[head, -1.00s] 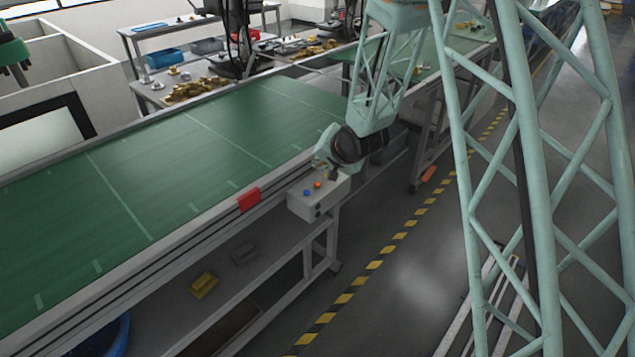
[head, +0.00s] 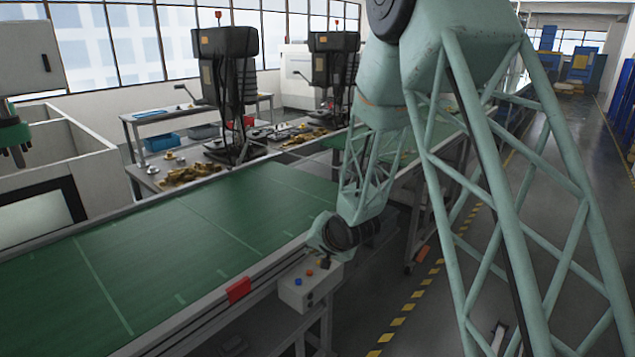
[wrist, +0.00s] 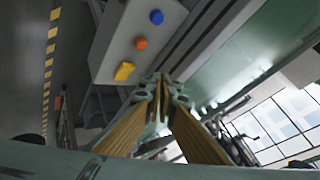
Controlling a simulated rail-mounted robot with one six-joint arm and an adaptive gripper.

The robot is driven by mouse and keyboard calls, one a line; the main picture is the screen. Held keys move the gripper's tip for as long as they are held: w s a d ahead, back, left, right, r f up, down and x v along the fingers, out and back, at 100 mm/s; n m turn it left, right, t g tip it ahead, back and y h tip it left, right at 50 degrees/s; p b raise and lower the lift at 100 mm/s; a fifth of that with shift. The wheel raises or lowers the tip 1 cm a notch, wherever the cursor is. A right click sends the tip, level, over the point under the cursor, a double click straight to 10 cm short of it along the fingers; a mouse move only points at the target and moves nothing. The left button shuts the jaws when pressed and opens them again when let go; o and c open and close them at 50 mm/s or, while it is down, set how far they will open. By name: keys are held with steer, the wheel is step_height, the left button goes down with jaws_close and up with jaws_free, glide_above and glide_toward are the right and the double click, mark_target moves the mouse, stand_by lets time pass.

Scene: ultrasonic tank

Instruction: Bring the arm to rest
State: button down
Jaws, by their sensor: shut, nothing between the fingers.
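My arm is a pale green lattice, folded down beside the green conveyor (head: 140,255) in the head view. Its wrist end hangs just above a grey control box (head: 305,289) on the conveyor's near side. My gripper (wrist: 160,82) shows in the wrist view with its two fingers brought together at the tips and nothing between them. In the head view the gripper is small and mostly hidden by the wrist. The control box also shows in the wrist view (wrist: 118,28), with a blue button, an orange button and a yellow knob, apart from the fingertips.
A red block (head: 238,290) sits on the conveyor's near edge. Drill presses (head: 229,85) and a bench with brass parts (head: 190,172) stand behind the conveyor. A yellow-black floor stripe (head: 405,315) runs along an open aisle on the right.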

steer(key=s+d+r+n+g+h, duration=0.1)
steer(key=s+d+r+h, duration=0.1)
steer(key=s+d+r, duration=0.9)
steer(key=s+d+r+n+h, duration=0.1)
steer(key=s+d+r+h, duration=0.1)
steer(key=s+d+r, duration=0.8)
steer(key=s+d+r+g, duration=0.1)
steer(key=s+r, duration=0.2)
steer(key=s, duration=0.9)
steer(key=s+r+n+g, duration=0.1)
steer(key=s+r, duration=0.2)
steer(key=s, duration=0.9)
steer(key=s+d+r+g, duration=0.1)
steer(key=s+r, duration=0.2)
steer(key=s, duration=0.9)
steer(key=shift+s+d+r+n, duration=0.25)
steer(key=shift+d+n, duration=0.05)
steer(key=shift+n, duration=0.1)
steer(key=c, duration=3.4)
jaws_free()
